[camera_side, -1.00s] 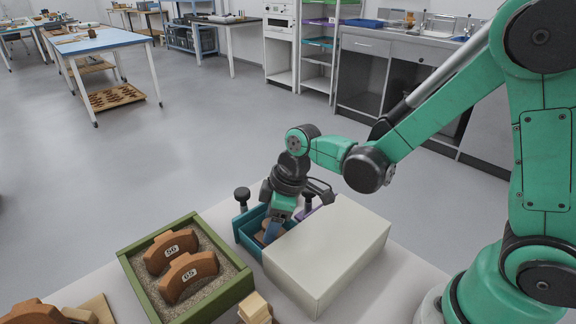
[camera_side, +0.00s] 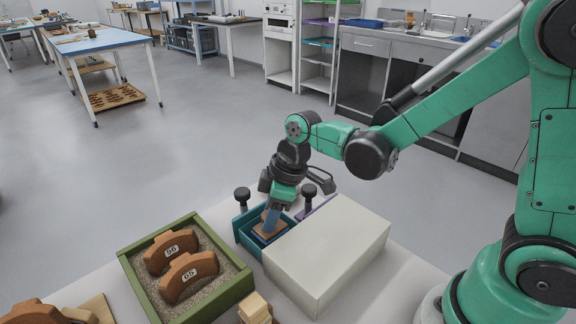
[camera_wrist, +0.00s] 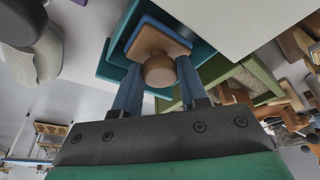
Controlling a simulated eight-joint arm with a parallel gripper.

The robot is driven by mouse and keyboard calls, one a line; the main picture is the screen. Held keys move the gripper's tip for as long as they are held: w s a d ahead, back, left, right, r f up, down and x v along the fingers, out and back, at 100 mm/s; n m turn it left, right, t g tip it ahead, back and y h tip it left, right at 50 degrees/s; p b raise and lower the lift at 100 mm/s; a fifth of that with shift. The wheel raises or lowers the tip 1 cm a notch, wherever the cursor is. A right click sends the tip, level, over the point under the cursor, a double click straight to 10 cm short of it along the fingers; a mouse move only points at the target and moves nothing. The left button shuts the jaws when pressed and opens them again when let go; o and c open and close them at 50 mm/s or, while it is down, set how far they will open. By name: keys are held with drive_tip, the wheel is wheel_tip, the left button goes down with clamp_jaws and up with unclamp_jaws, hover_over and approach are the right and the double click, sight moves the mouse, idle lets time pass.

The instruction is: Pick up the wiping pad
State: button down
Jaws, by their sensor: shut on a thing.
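The wiping pad (camera_side: 266,225) is a wooden plate with a round wooden knob and a blue layer underneath. It shows in the wrist view with its knob (camera_wrist: 159,70) facing the camera. My gripper (camera_side: 273,218) has its blue fingers shut on the knob from both sides. The pad is slightly tilted over the teal open box (camera_side: 244,233). It seems to be raised a little, but part of it still overlaps the box walls, so I cannot tell its exact height.
A large cream block (camera_side: 330,250) stands close on the right of the teal box. A green-framed sand tray (camera_side: 137,283) with two numbered brown sherds (camera_side: 189,274) lies on the left. Black knobs (camera_side: 242,193) stand behind the box, and small wooden blocks (camera_side: 254,306) lie in front.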

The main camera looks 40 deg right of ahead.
wheel_tip(320, 180, up, 18)
idle(0.4)
